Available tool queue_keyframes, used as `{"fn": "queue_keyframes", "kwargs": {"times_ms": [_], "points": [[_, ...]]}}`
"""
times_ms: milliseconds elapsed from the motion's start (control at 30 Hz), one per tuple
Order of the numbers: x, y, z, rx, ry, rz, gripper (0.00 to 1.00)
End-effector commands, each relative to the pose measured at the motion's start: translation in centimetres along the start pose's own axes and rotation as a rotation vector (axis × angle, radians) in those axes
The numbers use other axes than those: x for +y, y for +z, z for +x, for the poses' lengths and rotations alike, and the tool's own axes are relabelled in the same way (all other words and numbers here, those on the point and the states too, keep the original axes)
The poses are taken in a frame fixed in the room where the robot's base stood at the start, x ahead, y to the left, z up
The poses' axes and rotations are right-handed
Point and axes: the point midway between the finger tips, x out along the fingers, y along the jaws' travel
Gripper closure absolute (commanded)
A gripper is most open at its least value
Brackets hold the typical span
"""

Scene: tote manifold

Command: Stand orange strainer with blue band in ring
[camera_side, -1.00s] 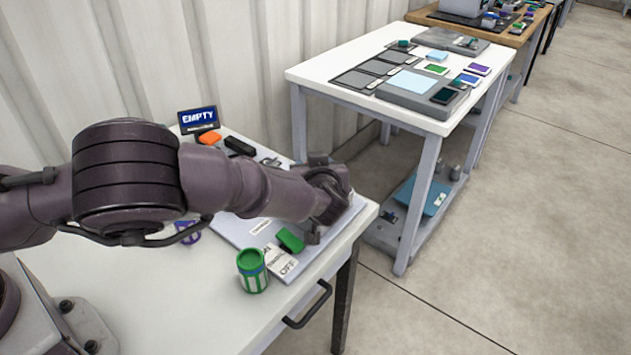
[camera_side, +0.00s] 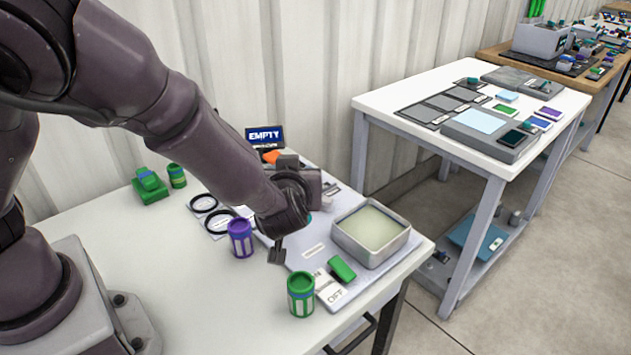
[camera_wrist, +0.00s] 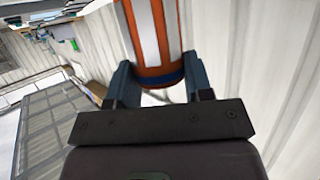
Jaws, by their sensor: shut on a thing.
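In the wrist view, an orange strainer (camera_wrist: 152,35) with white stripes and a blue band near its lower end sits between both fingers of my gripper (camera_wrist: 157,78), which is shut on it. Its far end runs out of the frame. Two black rings, a rear one (camera_side: 203,195) and a front one (camera_side: 218,232), lie on the table left of my wrist. I cannot tell which ring the task means.
A purple canister (camera_side: 240,240) stands near the front ring. A green canister (camera_side: 301,296) stands by the ON/OFF plate (camera_side: 330,292) and green switch (camera_side: 341,268). A grey basin (camera_side: 372,255) is at right. Another green canister (camera_side: 177,176) and a green block (camera_side: 150,195) stand back left. An EMPTY display (camera_side: 265,137) stands behind.

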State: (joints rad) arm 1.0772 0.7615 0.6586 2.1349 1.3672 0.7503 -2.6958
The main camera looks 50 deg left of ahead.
Motion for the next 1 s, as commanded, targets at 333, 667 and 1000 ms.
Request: {"fn": "queue_keyframes", "kwargs": {"times_ms": [333,667,1000], "points": [[-12.9,-0.4,8.8,0.010,-0.318,-0.124,0.77],[-16.9,0.0,10.8,0.000,-0.415,-0.172,0.77],[-16.7,1.8,11.6,0.000,-0.411,-0.169,0.77]]}}
